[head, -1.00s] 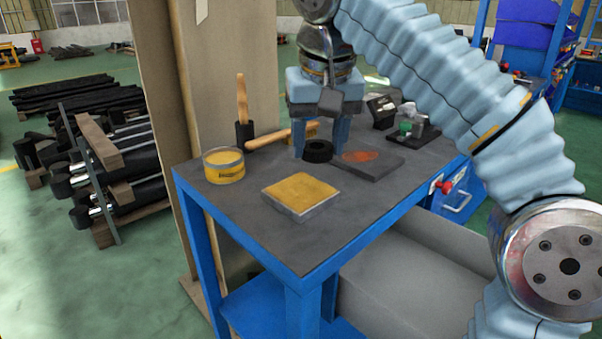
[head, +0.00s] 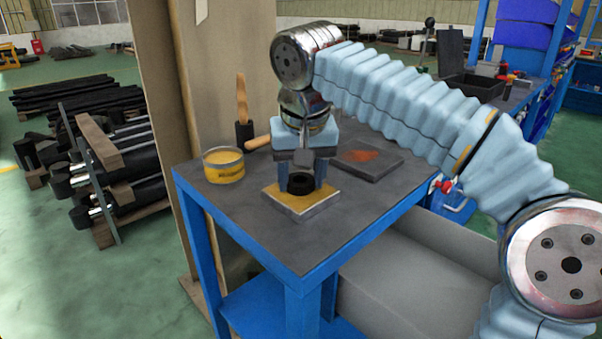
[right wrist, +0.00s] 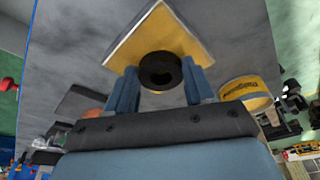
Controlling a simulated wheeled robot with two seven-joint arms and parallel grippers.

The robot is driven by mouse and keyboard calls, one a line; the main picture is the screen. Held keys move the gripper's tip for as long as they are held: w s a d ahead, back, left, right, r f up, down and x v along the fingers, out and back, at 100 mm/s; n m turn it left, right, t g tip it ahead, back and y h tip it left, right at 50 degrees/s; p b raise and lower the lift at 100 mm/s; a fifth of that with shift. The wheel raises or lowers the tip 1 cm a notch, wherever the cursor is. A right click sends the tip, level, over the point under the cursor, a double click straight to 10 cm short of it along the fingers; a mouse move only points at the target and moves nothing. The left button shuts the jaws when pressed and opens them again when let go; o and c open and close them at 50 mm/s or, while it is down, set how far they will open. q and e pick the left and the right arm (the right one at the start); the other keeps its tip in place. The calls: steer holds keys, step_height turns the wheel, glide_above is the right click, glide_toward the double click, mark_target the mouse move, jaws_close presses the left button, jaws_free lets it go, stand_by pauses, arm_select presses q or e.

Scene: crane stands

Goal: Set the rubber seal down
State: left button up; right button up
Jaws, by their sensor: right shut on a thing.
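The rubber seal is a small black ring (head: 300,184) between the fingers of my right gripper (head: 301,180). In the head view it is over the yellow-topped square pad (head: 299,208) near the front of the blue table. The right wrist view shows the ring (right wrist: 160,71) held between the two blue fingers, with the pad (right wrist: 155,40) behind it. I cannot tell whether the ring touches the pad. The right gripper is shut on the seal and hides part of the pad. My left gripper is not in view.
A yellow tin (head: 224,165) stands left of the pad. A dark plate with a reddish patch (head: 366,160) lies to the right. A wooden-handled tool (head: 243,110) stands behind. The table's front corner is clear.

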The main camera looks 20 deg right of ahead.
steer(key=o, duration=1.1)
steer(key=v, duration=0.7)
steer(key=shift+s+r, duration=0.1)
steer(key=shift+r, duration=0.2)
